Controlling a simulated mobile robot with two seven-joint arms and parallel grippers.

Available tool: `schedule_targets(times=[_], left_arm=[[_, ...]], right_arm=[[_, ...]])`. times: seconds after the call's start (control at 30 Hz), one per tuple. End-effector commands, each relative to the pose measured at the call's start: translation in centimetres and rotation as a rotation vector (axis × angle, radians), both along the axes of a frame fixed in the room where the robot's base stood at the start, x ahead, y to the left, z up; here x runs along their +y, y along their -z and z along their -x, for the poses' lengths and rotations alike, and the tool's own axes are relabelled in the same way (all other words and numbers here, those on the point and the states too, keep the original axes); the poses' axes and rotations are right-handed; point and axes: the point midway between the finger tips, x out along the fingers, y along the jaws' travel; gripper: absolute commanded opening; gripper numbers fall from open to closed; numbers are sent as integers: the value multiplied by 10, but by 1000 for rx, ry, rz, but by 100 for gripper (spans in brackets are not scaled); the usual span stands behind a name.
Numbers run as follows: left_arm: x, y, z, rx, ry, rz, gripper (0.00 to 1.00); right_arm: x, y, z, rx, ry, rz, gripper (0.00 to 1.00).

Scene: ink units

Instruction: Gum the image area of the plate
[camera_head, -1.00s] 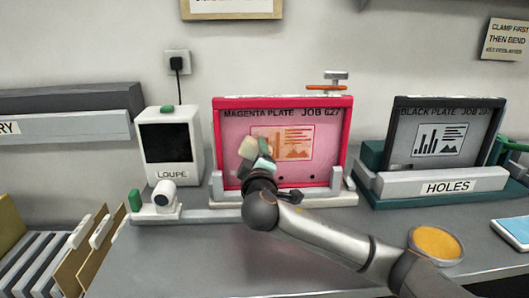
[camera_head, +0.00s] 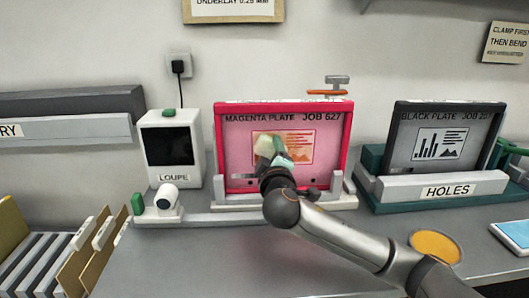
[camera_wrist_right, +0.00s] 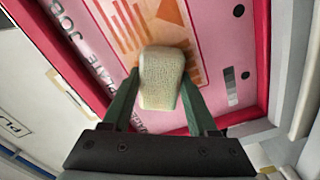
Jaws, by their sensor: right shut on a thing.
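The magenta plate (camera_head: 236,160) stands upright in a red frame, labelled MAGENTA PLATE JOB 627. Its image area (camera_head: 300,146) is an orange-edged rectangle with a chart, text lines and peaks. My right gripper (camera_head: 272,153) is in front of the plate, over the left part of the image area. It is shut on a pale, textured sponge pad (camera_wrist_right: 162,80), which shows between its two green fingers in the right wrist view. The pad overlaps the image area there; whether it touches the plate I cannot tell. My left gripper is not in view.
A white loupe unit (camera_head: 173,150) stands left of the plate. A black plate (camera_head: 478,140) stands in a green holder on the right. Upright folders (camera_head: 85,255) fill the front left.

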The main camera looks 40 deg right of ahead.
Motion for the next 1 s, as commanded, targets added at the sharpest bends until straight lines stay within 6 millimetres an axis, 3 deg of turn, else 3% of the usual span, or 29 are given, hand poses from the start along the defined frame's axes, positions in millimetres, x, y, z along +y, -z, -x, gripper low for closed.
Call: schedule_targets(times=[1.0], left_arm=[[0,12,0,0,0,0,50]], right_arm=[[-58,1,35,1,2,2,15]])
